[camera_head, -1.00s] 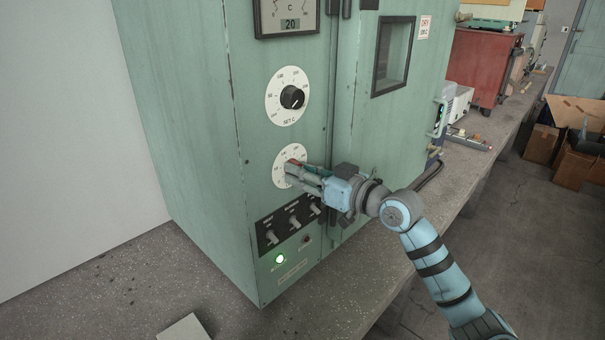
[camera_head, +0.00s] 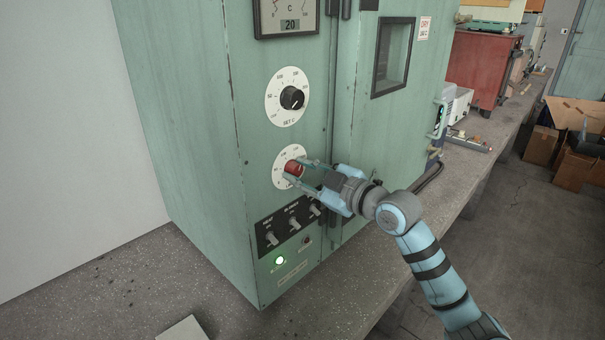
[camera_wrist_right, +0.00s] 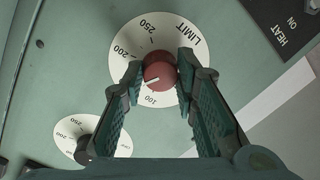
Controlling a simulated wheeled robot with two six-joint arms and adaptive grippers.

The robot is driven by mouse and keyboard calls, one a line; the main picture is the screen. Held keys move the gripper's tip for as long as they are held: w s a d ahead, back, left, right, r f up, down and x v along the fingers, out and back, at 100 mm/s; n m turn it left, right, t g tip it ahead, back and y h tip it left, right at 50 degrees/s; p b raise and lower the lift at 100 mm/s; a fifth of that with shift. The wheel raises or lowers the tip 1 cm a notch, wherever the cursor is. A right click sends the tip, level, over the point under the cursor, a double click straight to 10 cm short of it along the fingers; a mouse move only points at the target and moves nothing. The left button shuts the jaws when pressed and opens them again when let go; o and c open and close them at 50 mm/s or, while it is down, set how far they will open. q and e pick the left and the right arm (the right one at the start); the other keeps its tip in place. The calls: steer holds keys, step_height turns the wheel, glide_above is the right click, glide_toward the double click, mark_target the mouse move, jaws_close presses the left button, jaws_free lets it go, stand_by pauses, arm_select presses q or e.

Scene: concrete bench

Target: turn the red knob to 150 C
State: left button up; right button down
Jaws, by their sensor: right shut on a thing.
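The red knob (camera_head: 293,168) sits on the lower white dial (camera_head: 281,180) of the green oven. It also shows in the right wrist view (camera_wrist_right: 160,70), where its white mark points to the lower left, between the printed 100 and the side covered by a finger. The dial (camera_wrist_right: 140,28) reads LIMIT, with 100, 200 and 250 visible; 150 is not visible. My right gripper (camera_head: 302,170) is shut on the red knob, one finger on each side, as the wrist view also shows (camera_wrist_right: 163,72). My left gripper is out of view.
A black knob (camera_head: 292,97) on the SET C dial (camera_head: 279,112) is above. Several small switches (camera_head: 294,223) and a lit green lamp (camera_head: 280,260) are below. The display (camera_head: 291,25) reads 20. A door with a window (camera_head: 393,57) is to the right.

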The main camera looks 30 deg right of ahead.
stand_by(0.3)
steer(key=c, duration=1.3)
jaws_free()
steer(key=v, duration=0.7)
steer(key=shift+s, duration=0.3)
steer(key=shift+w, duration=0.1)
